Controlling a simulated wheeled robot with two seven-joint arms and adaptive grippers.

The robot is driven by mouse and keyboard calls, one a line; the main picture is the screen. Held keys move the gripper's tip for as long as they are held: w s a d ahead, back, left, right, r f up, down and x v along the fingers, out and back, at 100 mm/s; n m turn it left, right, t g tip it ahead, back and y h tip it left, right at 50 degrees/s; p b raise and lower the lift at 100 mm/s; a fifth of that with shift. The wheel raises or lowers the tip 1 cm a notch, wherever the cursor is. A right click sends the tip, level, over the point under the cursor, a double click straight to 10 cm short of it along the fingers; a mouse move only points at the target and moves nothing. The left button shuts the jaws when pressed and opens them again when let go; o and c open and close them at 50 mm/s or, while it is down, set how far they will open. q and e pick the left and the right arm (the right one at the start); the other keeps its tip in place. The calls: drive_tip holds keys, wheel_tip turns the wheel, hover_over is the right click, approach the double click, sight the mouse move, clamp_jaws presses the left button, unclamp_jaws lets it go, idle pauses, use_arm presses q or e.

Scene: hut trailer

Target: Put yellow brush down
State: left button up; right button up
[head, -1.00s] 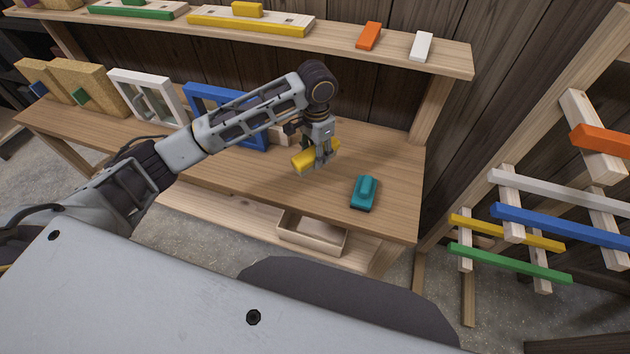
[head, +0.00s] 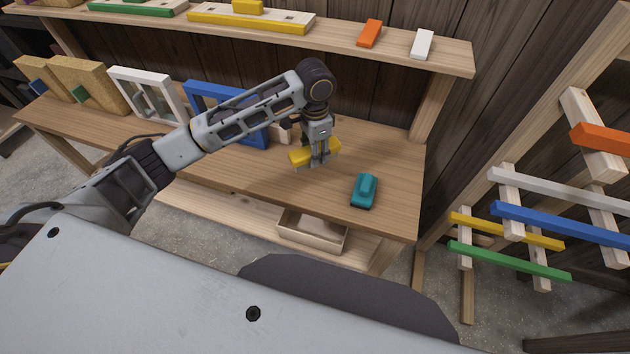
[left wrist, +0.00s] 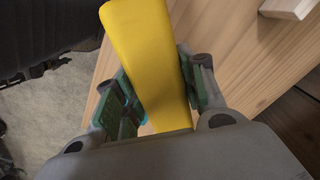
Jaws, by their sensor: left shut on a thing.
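The yellow brush (head: 300,157) is at the fingers of my left gripper (head: 320,161), low over the wooden workbench (head: 250,178). In the left wrist view the yellow brush (left wrist: 150,60) lies between the two fingers of the left gripper (left wrist: 162,98), which is shut on it. I cannot tell whether the underside of the brush touches the bench top. My right gripper is not in view.
A blue frame (head: 212,92) and a white frame (head: 148,92) stand at the back of the bench. A shelf (head: 345,48) above holds orange and white blocks. An open wooden box (head: 312,234) sits below. Bench top around the teal brush is clear.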

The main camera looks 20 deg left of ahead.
use_arm(q)
drive_tip(key=shift+f, duration=2.5)
drive_tip(key=shift+f, duration=0.1)
drive_tip(key=shift+f+p, duration=0.5)
drive_tip(key=shift+f, duration=1.9)
drive_tip(key=o, duration=0.9)
drive_tip(key=shift+f, duration=0.1)
drive_tip(key=shift+r+b, duration=0.65)
drive_tip(key=shift+r, duration=5.45)
